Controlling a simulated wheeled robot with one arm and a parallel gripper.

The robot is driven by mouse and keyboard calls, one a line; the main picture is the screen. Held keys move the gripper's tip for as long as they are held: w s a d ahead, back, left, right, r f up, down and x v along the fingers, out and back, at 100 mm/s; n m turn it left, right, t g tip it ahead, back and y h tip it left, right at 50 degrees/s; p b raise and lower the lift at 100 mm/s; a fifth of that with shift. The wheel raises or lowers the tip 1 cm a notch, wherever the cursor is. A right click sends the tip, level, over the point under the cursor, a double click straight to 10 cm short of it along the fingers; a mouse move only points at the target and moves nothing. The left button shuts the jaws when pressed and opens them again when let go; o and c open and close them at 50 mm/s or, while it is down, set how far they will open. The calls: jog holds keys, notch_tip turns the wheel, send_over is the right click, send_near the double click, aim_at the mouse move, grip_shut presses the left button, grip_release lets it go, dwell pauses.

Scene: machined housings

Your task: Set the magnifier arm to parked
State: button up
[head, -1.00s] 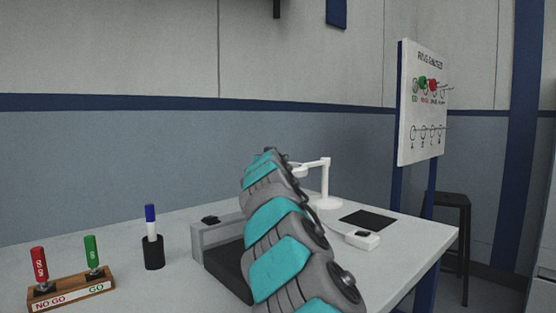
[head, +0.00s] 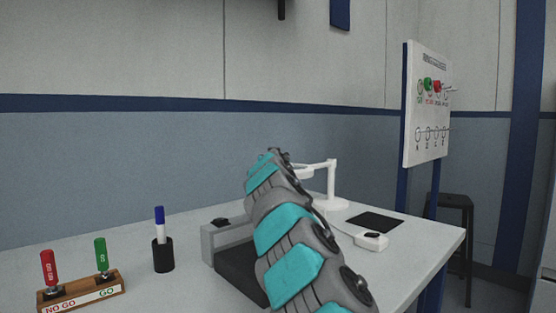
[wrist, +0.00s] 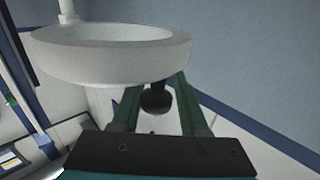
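The white magnifier arm (head: 331,180) stands on a round base at the back right of the bench, its upper link reaching left behind my arm. In the wrist view its white ring head (wrist: 175,54) fills the upper left, close to my gripper. A black knob (wrist: 157,98) shows beneath the ring, between the fingers. My gripper (wrist: 158,84) has its two green fingers apart, one on either side of the knob; I cannot tell whether they touch it.
A grey fixture (head: 215,242), a black marker cup (head: 163,256) and a NO GO/GO gauge rack (head: 82,292) stand to the left. A board (head: 426,130) is behind right.

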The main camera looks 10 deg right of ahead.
jog(key=o, duration=0.4)
jog(key=shift+c, duration=0.2)
jog(key=shift+f, duration=0.1)
jog(key=shift+s, duration=0.1)
jog(key=b+v, duration=0.2)
jog(key=v, duration=0.5)
jog(key=shift+s, duration=0.3)
